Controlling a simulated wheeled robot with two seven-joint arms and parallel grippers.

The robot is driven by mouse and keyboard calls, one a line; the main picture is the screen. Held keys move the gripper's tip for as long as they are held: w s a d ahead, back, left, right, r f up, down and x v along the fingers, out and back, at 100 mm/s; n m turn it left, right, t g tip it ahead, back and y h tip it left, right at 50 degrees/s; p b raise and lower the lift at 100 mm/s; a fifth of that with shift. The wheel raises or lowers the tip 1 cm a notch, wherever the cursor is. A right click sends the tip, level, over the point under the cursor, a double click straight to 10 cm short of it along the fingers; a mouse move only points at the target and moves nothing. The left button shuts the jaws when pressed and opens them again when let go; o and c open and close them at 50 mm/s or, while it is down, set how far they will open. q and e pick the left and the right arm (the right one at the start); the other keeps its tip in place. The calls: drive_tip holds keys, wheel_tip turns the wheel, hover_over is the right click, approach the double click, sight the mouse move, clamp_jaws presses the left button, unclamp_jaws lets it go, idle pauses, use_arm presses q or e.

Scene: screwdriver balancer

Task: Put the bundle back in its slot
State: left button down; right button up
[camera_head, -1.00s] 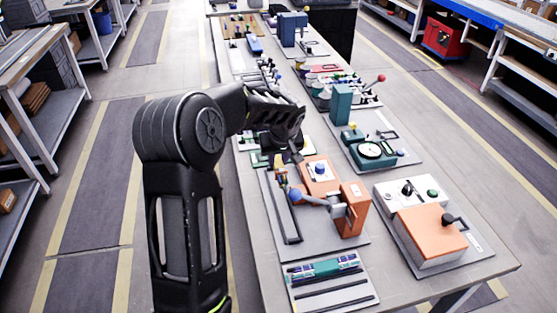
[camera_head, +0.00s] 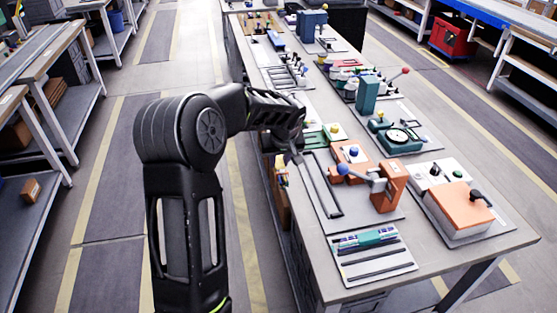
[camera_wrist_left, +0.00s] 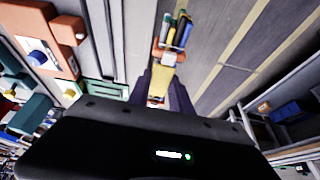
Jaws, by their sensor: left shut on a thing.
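The bundle (camera_wrist_left: 172,42), a cluster of orange, yellow, blue and dark lengths, shows beyond my left fingers in the left wrist view. In the head view it is a tan-orange piece (camera_head: 282,192), partly hidden, beside the table's left edge. My left gripper (camera_wrist_left: 160,93) is shut on it, with the grey floor behind. In the head view my left gripper (camera_head: 281,160) is mostly hidden by my forearm. A grey plate with dark rails (camera_head: 325,190) lies on the table just right of it. I cannot tell which place is the bundle's slot. My right gripper is not in view.
The orange fixture (camera_head: 388,187) with a blue-knobbed lever stands right of my gripper. A tray with a teal tool (camera_head: 366,240) lies near the front table edge. An orange-topped box (camera_head: 460,205) stands further right. The aisle left of the table is clear.

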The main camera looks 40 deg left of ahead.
use_arm(q)
drive_tip(key=shift+d+f+m, duration=0.1)
drive_tip(key=shift+d+m, duration=0.15)
drive_tip(key=shift+m, duration=0.15)
drive_tip(key=s+d+m+t+h, duration=0.1)
drive_tip(key=d+m, duration=0.8)
drive_tip(key=d, duration=1.7)
drive_tip(key=shift+s+d+t+h, duration=0.15)
drive_tip(key=shift+s+t+h, duration=0.4)
drive_tip(key=shift+h, duration=0.65)
drive_tip(key=shift+d, duration=0.1)
